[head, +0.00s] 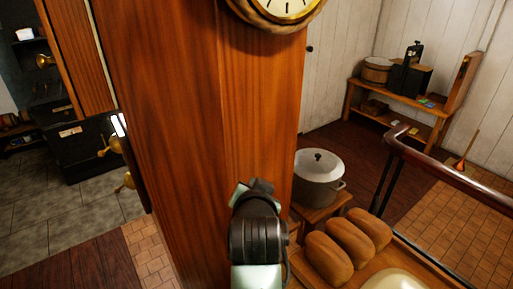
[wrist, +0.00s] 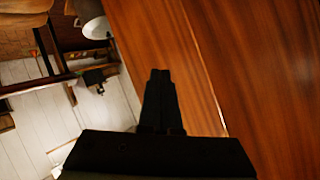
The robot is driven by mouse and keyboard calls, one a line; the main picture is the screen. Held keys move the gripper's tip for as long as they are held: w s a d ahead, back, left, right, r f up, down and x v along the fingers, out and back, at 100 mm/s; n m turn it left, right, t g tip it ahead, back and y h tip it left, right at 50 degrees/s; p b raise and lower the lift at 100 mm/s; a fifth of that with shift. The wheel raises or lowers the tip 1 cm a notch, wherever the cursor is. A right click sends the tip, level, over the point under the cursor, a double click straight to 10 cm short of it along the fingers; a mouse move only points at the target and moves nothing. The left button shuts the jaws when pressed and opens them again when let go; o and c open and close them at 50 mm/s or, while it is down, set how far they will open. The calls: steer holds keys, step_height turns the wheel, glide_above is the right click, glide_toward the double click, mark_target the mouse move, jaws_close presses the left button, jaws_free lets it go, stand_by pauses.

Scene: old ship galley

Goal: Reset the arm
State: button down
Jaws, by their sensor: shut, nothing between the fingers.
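My gripper (wrist: 160,74) shows in the wrist view as a dark silhouette with its two fingers together, shut and empty. Behind it is a reddish wooden panel (wrist: 245,70), which fills the right side of that view. In the head view my arm rises at the bottom centre in front of the same wooden panel (head: 190,120). My gripper's fingers cannot be made out in the head view. The gap between the fingers and the panel cannot be told.
A lidded pot (head: 318,180) stands on a small wooden stool right of my arm. Several bread loaves (head: 350,242) lie on a wooden board close by. A dark rail (head: 440,170) runs at the right. A shelf bench (head: 410,97) stands against the back wall. A clock (head: 285,8) hangs above.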

step_height(320, 180, up, 13)
steer(key=s+n+t+b, duration=0.2)
steer(key=t+b, duration=0.1)
steer(key=t, duration=0.2)
steer(key=s+r+n+t+b, duration=0.3)
steer(key=s+r+t, duration=0.6)
steer(key=s+r, duration=0.9)
steer(key=shift+s+d+r+n+t+b, duration=0.2)
steer(key=shift+s+r+n+t+b, duration=0.15)
steer(key=shift+r+b, duration=0.45)
steer(key=shift+s+f+h, duration=0.1)
steer(key=shift+h, duration=0.2)
